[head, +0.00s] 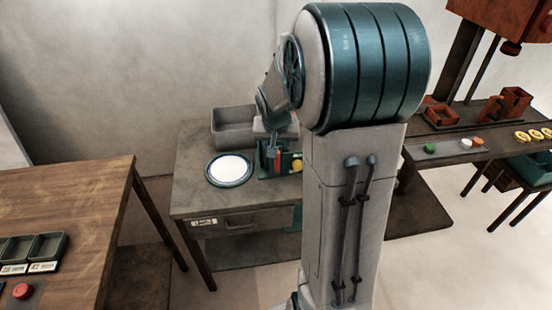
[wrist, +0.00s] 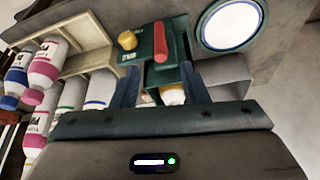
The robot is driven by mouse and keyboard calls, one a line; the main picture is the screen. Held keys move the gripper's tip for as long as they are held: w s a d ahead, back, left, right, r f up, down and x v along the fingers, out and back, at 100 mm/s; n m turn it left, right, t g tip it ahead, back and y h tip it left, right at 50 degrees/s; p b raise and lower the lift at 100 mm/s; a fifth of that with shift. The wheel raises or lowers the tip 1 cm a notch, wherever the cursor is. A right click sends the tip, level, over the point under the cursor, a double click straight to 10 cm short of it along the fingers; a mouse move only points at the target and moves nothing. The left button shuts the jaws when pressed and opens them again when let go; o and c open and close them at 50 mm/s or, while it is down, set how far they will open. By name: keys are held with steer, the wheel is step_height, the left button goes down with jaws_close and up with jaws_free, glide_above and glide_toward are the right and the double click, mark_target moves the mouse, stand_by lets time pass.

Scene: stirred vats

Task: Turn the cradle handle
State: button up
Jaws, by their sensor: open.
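In the wrist view the cradle (wrist: 158,78) shows the red handle (wrist: 160,45) just beyond my fingertips and the yellow knob (wrist: 127,40) to the left. My gripper (wrist: 161,82) is open, its fingers apart with the handle in line with the gap. I cannot tell whether a finger touches it. A white and orange item (wrist: 173,95) shows between the fingers, partly hidden. My arm hides part of the cradle in the head view.
A round white lit disc (head: 230,169) with a blue rim lies left of the cradle. A grey bin (head: 233,128) stands behind it.

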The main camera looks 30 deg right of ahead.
mark_target(277, 160)
steer(key=x, duration=1.2)
steer(key=shift+d+f, duration=0.1)
steer(key=shift+f, duration=0.1)
jaws_close()
